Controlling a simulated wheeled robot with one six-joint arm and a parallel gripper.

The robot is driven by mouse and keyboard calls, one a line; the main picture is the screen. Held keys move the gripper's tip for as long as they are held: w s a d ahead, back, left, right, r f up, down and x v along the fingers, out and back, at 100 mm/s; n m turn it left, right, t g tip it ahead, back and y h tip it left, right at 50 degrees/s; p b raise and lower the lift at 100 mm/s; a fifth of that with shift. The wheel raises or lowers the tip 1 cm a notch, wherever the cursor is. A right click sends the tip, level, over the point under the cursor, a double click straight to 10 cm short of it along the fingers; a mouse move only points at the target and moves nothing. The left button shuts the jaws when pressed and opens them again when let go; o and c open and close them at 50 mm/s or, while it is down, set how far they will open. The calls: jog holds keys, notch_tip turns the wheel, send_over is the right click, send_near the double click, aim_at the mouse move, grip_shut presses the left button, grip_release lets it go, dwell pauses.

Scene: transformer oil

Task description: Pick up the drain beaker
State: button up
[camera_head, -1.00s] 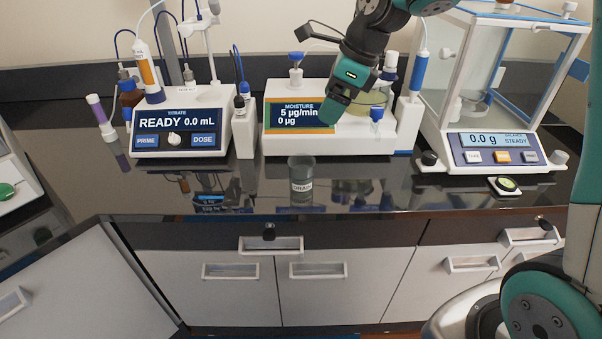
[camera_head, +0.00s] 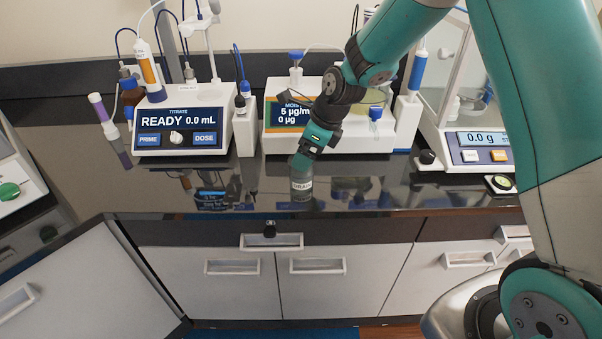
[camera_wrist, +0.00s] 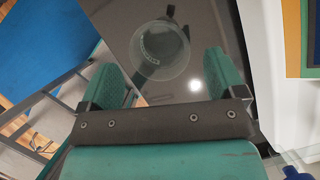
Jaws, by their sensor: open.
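The drain beaker (camera_head: 301,188) is a small clear grey cup with a white label, standing upright near the front edge of the black counter. My gripper (camera_head: 302,161) is just above and behind it, pointing down, and partly covers its rim. In the wrist view the beaker (camera_wrist: 160,51) lies ahead of and between the two green fingers of my gripper (camera_wrist: 166,78). The fingers are apart with nothing held between them. I cannot tell whether a finger touches the rim.
The moisture unit (camera_head: 390,130) stands close behind my gripper. The titrator (camera_head: 180,128) is to the left and the balance (camera_head: 480,150) to the right. The counter (camera_head: 235,200) left of the beaker is clear. A drawer front (camera_head: 316,262) lies below.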

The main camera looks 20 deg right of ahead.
aim_at(300, 182)
jog(key=x, duration=0.3)
jog(key=shift+f+p, duration=0.25)
jog(key=shift+p, duration=0.05)
jog(key=shift+c, duration=0.5)
jog(key=c, duration=1.2)
jog(key=shift+r, duration=0.15)
